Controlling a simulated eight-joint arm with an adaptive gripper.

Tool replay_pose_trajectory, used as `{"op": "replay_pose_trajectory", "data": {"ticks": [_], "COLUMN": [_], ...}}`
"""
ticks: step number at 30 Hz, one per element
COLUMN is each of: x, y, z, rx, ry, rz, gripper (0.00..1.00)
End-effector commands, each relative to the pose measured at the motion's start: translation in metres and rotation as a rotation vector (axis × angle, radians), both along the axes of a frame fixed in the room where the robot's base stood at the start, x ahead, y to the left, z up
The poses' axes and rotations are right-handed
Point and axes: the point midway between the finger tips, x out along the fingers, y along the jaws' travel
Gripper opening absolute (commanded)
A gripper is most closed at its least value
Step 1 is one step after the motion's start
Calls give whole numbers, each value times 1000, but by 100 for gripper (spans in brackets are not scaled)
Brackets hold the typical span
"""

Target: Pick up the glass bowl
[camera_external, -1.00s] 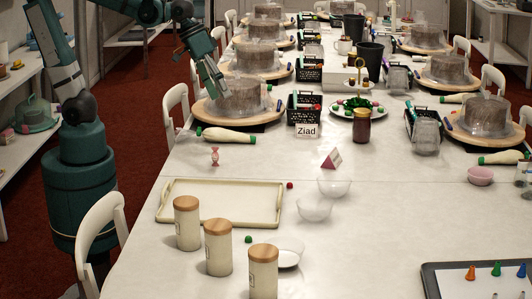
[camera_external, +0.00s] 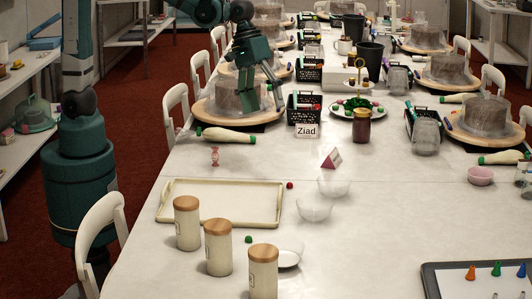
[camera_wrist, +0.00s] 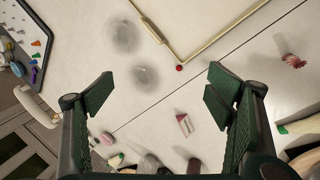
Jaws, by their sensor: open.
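Two clear glass bowls stand on the white table, right of the tray. The nearer bowl (camera_external: 314,208) and the farther bowl (camera_external: 334,186) are close together in the external view. In the wrist view they are faint round shapes: one bowl (camera_wrist: 145,77) nearer the table seam, the other (camera_wrist: 123,36) above it. A third clear bowl or dish (camera_external: 289,254) is partly hidden behind a canister. My gripper (camera_external: 265,106) is open and empty, high above the table near a cake turntable, away from the bowls. Its spread fingers (camera_wrist: 161,92) also show in the wrist view.
A cream tray (camera_external: 170,182) and wooden-lidded canisters (camera_external: 218,249) stand at the front left. A red ball (camera_external: 290,185) and pink-white wedge (camera_external: 331,158) are near the bowls. Cake turntables (camera_external: 228,118) line the table.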

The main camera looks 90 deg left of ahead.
Motion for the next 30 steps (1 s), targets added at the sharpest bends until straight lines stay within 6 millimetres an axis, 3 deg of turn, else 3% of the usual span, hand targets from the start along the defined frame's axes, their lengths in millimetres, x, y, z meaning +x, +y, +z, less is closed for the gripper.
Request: {"op": "replay_pose_trajectory", "data": {"ticks": [17,30], "x": [76,122], "y": [-58,-102], "z": [-41,-90], "rx": [-104,-158], "ry": [176,319], "rz": [187,327], "gripper": [80,80]}}
